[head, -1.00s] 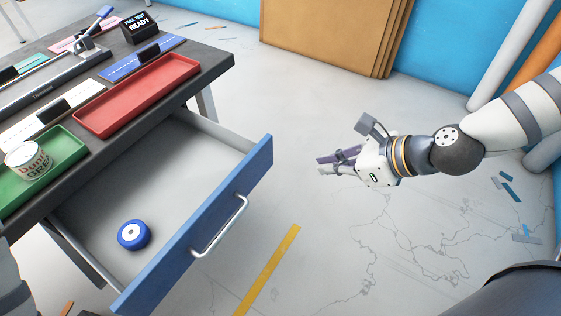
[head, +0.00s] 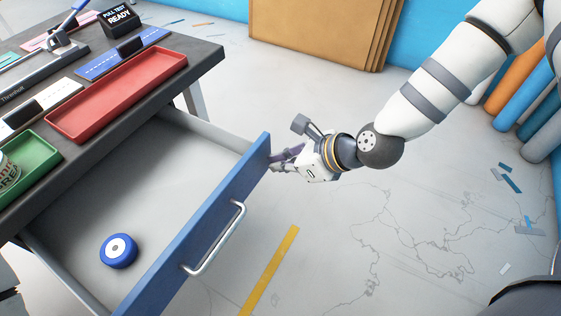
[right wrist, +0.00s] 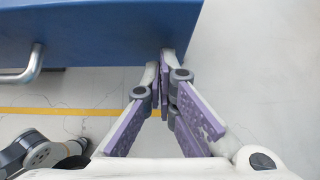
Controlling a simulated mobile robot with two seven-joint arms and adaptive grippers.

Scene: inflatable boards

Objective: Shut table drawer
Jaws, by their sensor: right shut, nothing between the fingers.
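The table drawer (head: 205,235) is pulled well out of the dark table (head: 205,62). It has a blue front and a silver bar handle (head: 218,240). A blue round roll (head: 119,250) lies inside it. My right gripper (head: 275,163) is shut and empty beside the far end of the drawer front, on its outer side. In the right wrist view the closed fingertips (right wrist: 164,58) are at the lower edge of the blue front (right wrist: 100,30), right of the handle. I cannot tell if they touch it. My left gripper is not in view.
On the table are a red tray (head: 115,95), a green tray (head: 48,150) with a can, a blue board (head: 122,52) and a black "Pull test ready" box (head: 118,20). Cardboard sheets (head: 310,30) lean at the back wall. Open floor lies right of the drawer.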

